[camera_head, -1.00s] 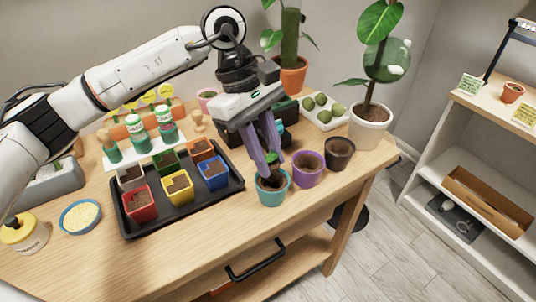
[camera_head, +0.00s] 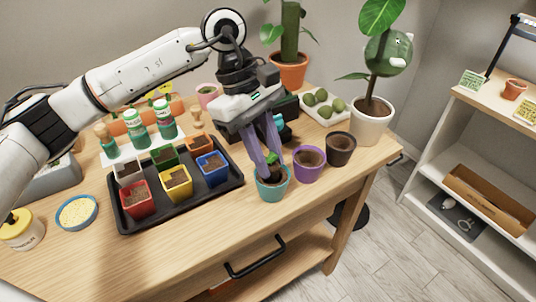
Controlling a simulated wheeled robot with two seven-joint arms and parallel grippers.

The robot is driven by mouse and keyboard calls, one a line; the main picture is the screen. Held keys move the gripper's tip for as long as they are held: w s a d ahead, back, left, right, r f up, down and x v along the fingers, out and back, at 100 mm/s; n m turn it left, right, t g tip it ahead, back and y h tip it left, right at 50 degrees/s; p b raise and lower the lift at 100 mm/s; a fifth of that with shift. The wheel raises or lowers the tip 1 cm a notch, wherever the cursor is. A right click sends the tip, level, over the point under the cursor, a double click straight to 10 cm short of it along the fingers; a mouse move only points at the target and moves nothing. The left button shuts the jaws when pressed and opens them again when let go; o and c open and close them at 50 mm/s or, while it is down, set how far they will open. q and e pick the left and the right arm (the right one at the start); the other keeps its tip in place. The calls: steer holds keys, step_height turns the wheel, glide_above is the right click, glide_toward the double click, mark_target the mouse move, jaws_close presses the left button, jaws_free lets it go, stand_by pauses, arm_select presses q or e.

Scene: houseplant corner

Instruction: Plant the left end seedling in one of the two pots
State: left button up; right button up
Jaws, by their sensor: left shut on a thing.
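My left gripper (camera_head: 270,164) reaches down from above into the teal pot (camera_head: 272,187) at the front of the table. Its purple fingers are shut on a small green seedling (camera_head: 273,157), whose leaves show between and above the fingertips. The seedling's lower part is hidden by the fingers and the pot rim, so I cannot tell how it meets the soil. A purple pot (camera_head: 308,168) with brown soil stands just right of the teal pot. My right gripper is not in view.
A dark pot (camera_head: 340,150) stands right of the purple one. A black tray (camera_head: 205,203) holds several coloured soil-filled pots at left. A white pot (camera_head: 371,124) with a tall plant stands behind at right. A yellow-filled bowl (camera_head: 78,212) is at far left.

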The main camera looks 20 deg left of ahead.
arm_select(q)
steer(key=shift+f+b, duration=0.35)
steer(key=shift+f, duration=0.2)
steer(key=o, duration=1.5)
steer(key=shift+r, duration=0.15)
steer(key=shift+r+p, duration=1.95)
steer(key=shift+r, duration=1.45)
